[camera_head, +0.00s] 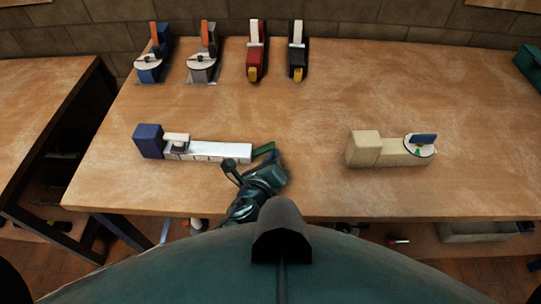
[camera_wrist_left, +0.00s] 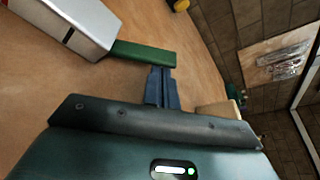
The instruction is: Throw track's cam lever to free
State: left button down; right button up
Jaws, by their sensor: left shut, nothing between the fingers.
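The track is a long white rail (camera_head: 210,151) with a dark blue block (camera_head: 148,141) at its left end and a small carriage (camera_head: 177,142) near that block. A green cam lever (camera_head: 264,149) sticks out from the rail's right end. In the left wrist view the green lever (camera_wrist_left: 145,51) extends from the end of the pale rail (camera_wrist_left: 75,25). My left gripper (camera_wrist_left: 161,72) is shut and empty, its fingertips right beside the lever's free end; I cannot tell whether they touch. It also shows in the head view (camera_head: 262,165), at the lever's near side.
A beige block (camera_head: 378,152) with a white dial (camera_head: 420,146) and blue handle stands to the right. Along the back stand a blue device (camera_head: 150,68), a grey device (camera_head: 204,65), a red clamp (camera_head: 256,60) and a black clamp (camera_head: 298,60). The middle of the table is clear.

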jog(key=shift+s+f, duration=0.15)
pick_arm(q)
jog(key=shift+a+r, duration=0.1)
pick_arm(e)
jog(key=shift+f, duration=0.1)
